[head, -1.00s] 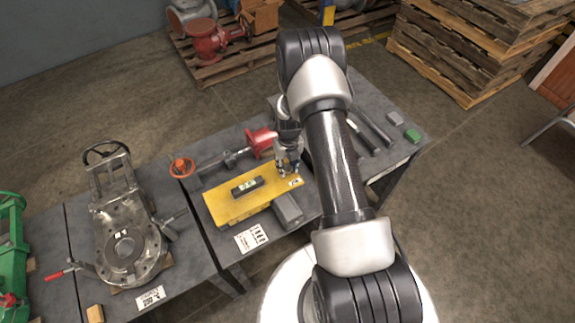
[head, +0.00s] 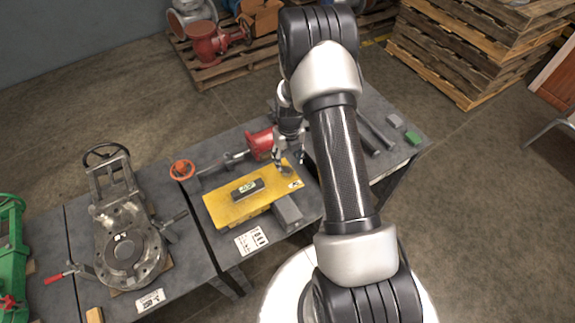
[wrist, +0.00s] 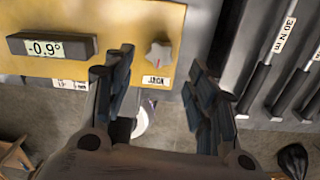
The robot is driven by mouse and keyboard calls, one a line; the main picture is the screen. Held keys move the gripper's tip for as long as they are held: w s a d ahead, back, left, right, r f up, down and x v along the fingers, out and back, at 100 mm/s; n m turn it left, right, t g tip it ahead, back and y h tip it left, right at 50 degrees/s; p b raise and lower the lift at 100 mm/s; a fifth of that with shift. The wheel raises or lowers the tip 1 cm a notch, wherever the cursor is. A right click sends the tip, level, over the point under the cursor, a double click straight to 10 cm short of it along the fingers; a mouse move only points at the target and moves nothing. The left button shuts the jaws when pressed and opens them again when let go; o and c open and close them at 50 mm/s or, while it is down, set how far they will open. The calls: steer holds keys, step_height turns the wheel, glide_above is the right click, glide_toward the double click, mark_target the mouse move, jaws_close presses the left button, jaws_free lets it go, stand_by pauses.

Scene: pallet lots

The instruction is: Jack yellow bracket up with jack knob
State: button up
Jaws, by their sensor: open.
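The yellow bracket (head: 235,203) lies on the middle table, and its plate also fills the upper left of the wrist view (wrist: 110,25). A dark digital level (wrist: 52,46) on it reads -0.9°. The pale star-shaped jack knob (wrist: 159,54) sits near the plate's edge, above a small label that appears upside down. My gripper (wrist: 158,70) is open and empty. In the wrist view the knob appears between its two fingertips, with no visible contact; the height gap cannot be told. In the head view my gripper (head: 289,162) is over the bracket's right end, and the knob is not clear.
A grey block (head: 288,211) stands at the bracket's front edge. A red-flanged valve (head: 259,144) lies behind it. Torque wrenches (wrist: 278,60) lie to the right, one marked 30 N m. A metal flanged assembly (head: 124,245) occupies the left table.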

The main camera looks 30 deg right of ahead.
mark_target(288, 170)
step_height(288, 170, up, 6)
steer(key=shift+s+f, duration=0.1)
stand_by(0.4)
